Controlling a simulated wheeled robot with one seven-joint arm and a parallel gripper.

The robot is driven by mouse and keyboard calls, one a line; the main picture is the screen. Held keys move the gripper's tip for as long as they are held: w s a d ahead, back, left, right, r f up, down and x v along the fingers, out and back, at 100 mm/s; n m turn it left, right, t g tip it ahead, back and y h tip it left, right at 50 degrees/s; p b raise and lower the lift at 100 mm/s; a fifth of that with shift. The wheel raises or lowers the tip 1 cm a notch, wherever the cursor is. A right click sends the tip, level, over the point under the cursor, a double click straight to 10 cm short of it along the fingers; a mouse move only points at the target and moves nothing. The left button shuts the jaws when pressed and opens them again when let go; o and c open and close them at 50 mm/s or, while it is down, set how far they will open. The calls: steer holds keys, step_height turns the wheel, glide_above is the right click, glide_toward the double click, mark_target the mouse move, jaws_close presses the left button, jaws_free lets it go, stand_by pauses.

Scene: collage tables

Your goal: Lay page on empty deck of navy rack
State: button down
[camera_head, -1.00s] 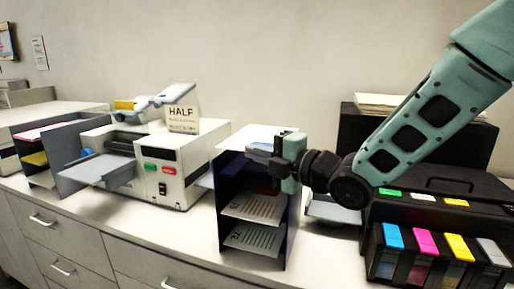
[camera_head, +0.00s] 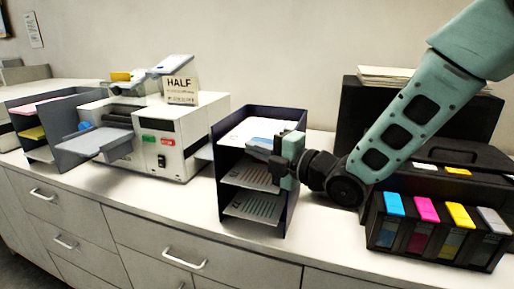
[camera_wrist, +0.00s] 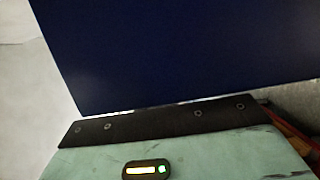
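The navy rack (camera_head: 220,196) stands on the counter in the middle of the head view, its side panels upright. A white page (camera_head: 240,131) with a blue printed patch is inside its top level, between the side panels. My gripper (camera_head: 262,152) is at the rack's front right and appears shut on the page's front edge. The fingertips are small and partly hidden. Printed pages lie on the middle deck (camera_head: 250,178) and the bottom deck (camera_head: 252,207). In the wrist view a navy panel (camera_wrist: 180,50) fills most of the picture, and the page cannot be made out.
A white machine (camera_head: 180,150) with a "HALF" sign (camera_head: 180,90) stands left of the rack. A grey sorter (camera_head: 75,135) is farther left. A black printer with coloured cartridges (camera_head: 440,225) is close on the right, under my arm. The counter's front strip is clear.

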steer(key=c, duration=1.6)
jaws_free()
steer(key=b+v, duration=1.1)
steer(key=v, duration=0.6)
steer(key=shift+b, duration=0.35)
steer(key=shift+s+d, duration=0.15)
steer(key=shift+f, duration=0.1)
